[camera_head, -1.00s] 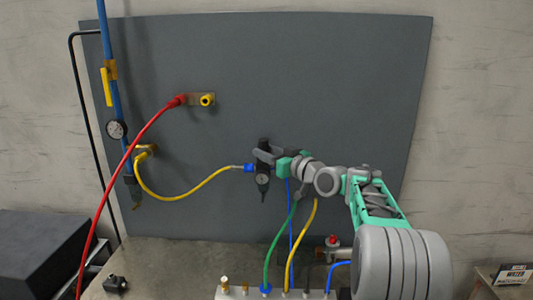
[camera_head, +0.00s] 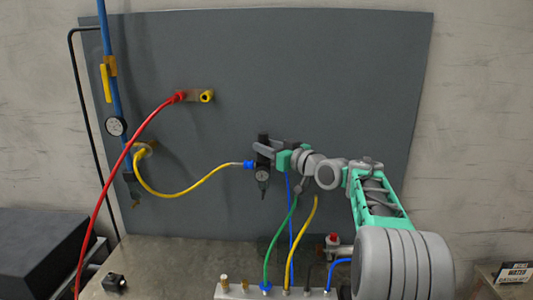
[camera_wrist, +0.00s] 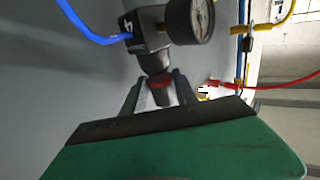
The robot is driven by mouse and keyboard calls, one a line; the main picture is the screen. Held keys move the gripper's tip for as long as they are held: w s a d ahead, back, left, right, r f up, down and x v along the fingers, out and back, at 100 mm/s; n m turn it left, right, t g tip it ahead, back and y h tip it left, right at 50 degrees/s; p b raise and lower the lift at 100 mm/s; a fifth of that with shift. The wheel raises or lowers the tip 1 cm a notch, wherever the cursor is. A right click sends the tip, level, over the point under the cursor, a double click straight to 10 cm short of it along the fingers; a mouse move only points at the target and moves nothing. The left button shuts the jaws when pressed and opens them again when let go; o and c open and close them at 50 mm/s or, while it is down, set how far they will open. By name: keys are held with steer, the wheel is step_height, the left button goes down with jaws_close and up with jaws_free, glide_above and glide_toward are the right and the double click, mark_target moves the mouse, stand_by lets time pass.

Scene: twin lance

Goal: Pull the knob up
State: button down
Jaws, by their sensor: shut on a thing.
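A dark regulator (camera_head: 263,162) with a round gauge hangs on the grey panel. Its black knob (camera_head: 263,139) is at the top. My gripper (camera_head: 263,150) reaches in from the right at the knob, its jaws around it. In the wrist view, the knob (camera_wrist: 160,94) sits between the two fingers of my gripper (camera_wrist: 160,97), which are shut on it. A red ring (camera_wrist: 160,83) shows on the knob between the fingers and the regulator body (camera_wrist: 146,38). The gauge (camera_wrist: 190,18) is beside the body. My fingers partly hide the knob.
A yellow hose (camera_head: 190,193) joins the regulator's left side through a blue fitting. Green, blue and yellow hoses (camera_head: 280,235) hang below it to a manifold (camera_head: 270,293). A red hose (camera_head: 130,150) crosses the panel's left. The panel (camera_head: 330,80) above and right is bare.

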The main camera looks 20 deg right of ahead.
steer(key=shift+r, duration=0.3)
steer(key=c, duration=0.9)
jaws_free()
steer(key=shift+f, duration=0.1)
steer(key=shift+c, duration=0.2)
steer(key=b+v, duration=0.2)
steer(key=v, duration=0.5)
steer(key=shift+s+d+b, duration=0.25)
steer(key=shift+s+b, duration=0.1)
